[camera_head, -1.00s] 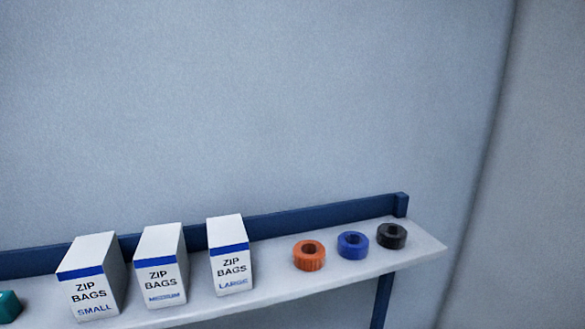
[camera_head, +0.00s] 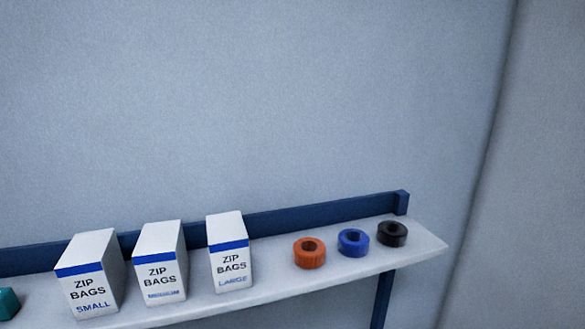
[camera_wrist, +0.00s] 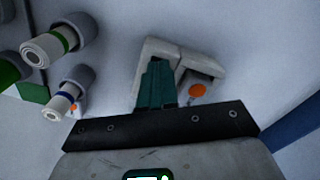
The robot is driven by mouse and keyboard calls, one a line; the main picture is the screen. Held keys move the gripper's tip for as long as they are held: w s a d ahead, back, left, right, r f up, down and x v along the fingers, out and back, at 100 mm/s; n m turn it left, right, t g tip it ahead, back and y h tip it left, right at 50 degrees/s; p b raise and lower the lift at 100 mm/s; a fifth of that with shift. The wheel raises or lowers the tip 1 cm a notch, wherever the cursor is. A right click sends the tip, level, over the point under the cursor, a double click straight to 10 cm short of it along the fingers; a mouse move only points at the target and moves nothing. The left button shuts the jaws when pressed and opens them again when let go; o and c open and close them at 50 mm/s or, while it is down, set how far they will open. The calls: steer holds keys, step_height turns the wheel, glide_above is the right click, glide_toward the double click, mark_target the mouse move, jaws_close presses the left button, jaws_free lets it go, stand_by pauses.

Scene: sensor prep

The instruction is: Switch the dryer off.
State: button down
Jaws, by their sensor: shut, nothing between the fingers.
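In the wrist view, my gripper (camera_wrist: 157,66) shows as dark teal fingers closed together, with nothing seen between them. The fingertips lie in front of a light grey angular fitting (camera_wrist: 150,52), and I cannot tell whether they touch it. An orange round spot (camera_wrist: 197,90) shows on the fitting's right part, just right of the fingers. I cannot tell for sure whether this fitting belongs to the dryer or its switch. No clearly recognisable dryer shows in the head view, and my gripper is not clearly seen there.
In the wrist view, a green-banded roll (camera_wrist: 48,47) and a blue-banded roll (camera_wrist: 60,104) sit in grey holders at left. In the head view, a shelf (camera_head: 275,298) bears zip bag boxes (camera_head: 158,275), orange (camera_head: 309,254), blue (camera_head: 353,243) and black (camera_head: 392,234) rings.

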steer(key=shift+f+b, duration=0.4)
steer(key=shift+f, duration=0.25)
steer(key=shift+r, duration=0.1)
stand_by(0.4)
step_height(320, 180, up, 7)
steer(key=p, duration=0.7)
stand_by(0.4)
